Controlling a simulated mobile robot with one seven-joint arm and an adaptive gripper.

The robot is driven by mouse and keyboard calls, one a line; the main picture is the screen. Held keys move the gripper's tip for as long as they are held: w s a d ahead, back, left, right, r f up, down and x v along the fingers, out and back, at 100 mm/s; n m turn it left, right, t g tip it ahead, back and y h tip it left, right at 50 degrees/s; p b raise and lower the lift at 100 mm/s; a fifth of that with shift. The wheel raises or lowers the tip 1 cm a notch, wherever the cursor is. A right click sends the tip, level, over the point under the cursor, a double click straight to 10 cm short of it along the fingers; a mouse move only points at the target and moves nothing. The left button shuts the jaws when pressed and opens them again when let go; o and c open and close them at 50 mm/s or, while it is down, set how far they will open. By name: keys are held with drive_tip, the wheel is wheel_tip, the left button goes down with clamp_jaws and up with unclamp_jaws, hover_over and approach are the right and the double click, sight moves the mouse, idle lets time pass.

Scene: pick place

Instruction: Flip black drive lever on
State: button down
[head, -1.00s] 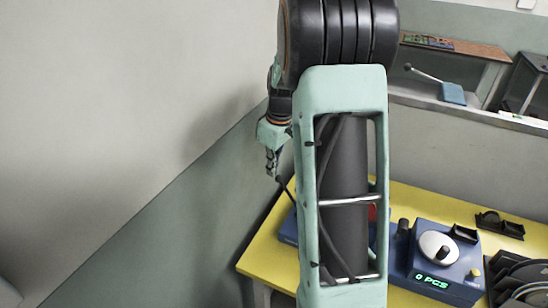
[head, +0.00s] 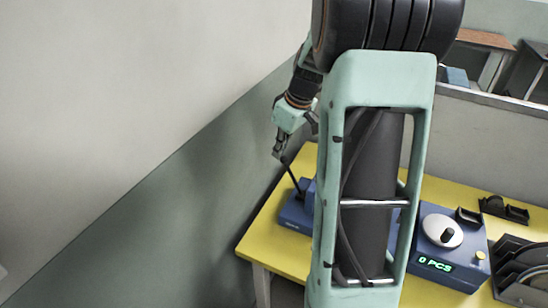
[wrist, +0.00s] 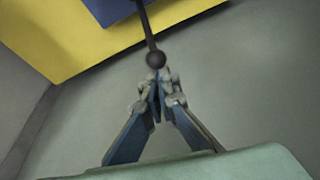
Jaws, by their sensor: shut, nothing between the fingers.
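The black drive lever (head: 293,180) is a thin rod rising from a blue box (head: 292,212) at the left end of the yellow table. It leans up to the left. In the wrist view its round black knob (wrist: 155,59) shows just beyond my fingertips, with the rod running up to the blue base. My gripper (head: 279,153) is at the lever's upper end, with its fingers shut and nothing between them. It also shows in the wrist view (wrist: 159,82). I cannot tell whether the fingertips touch the knob. My arm hides part of the blue box.
The yellow table (head: 262,240) holds a blue device (head: 449,247) with a white dial and a green "0 PCS" display. Black holders (head: 505,209) and a dark rack (head: 520,270) stand at the right. A wall rises close on the left.

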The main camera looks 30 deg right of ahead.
drive_tip(key=s+d+r+t+y+b, duration=0.1)
drive_tip(key=s+d+t+y+b, duration=0.2)
drive_tip(key=s+b, duration=0.4)
drive_tip(key=d+t+b, duration=0.1)
drive_tip(key=d+b, duration=0.1)
drive_tip(key=b, duration=0.4)
drive_tip(key=shift+d+r, duration=0.25)
drive_tip(key=shift+r, duration=0.1)
drive_tip(key=shift+s+d+f, duration=0.1)
drive_tip(key=shift+s+d, duration=0.05)
drive_tip(key=shift+s, duration=0.05)
